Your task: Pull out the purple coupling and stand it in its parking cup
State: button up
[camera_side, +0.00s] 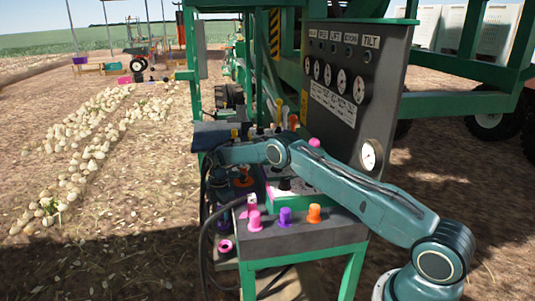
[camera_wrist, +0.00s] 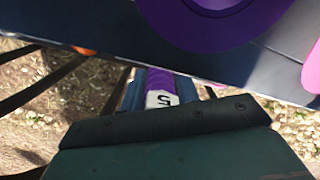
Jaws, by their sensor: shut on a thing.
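A large purple ring (camera_wrist: 200,18) on the dark panel lies just beyond, at the top. I cannot tell whether the coupling still sits in a socket. In the side view the purple parking cup (camera_side: 285,217) stands on the front ledge, between a pink cup (camera_side: 254,221) and an orange cup (camera_side: 314,214). There my fingers and the coupling cannot be made out clearly.
A gauge panel (camera_side: 355,95) rises behind my arm. Levers and knobs (camera_side: 285,184) crowd the console beneath it. Black hoses (camera_side: 205,235) hang at the console's left. A pink ring (camera_side: 225,246) sits low on the left face. A pink part (camera_wrist: 311,70) edges the wrist view.

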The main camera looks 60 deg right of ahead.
jog(key=shift+s+f, duration=0.1)
jog(key=shift+f, duration=1.2)
dwell(1.6)
jog(key=o, duration=1.6)
jog(key=shift+r, duration=0.1)
jog(key=shift+r, duration=3.6)
jog(key=shift+r, duration=0.1)
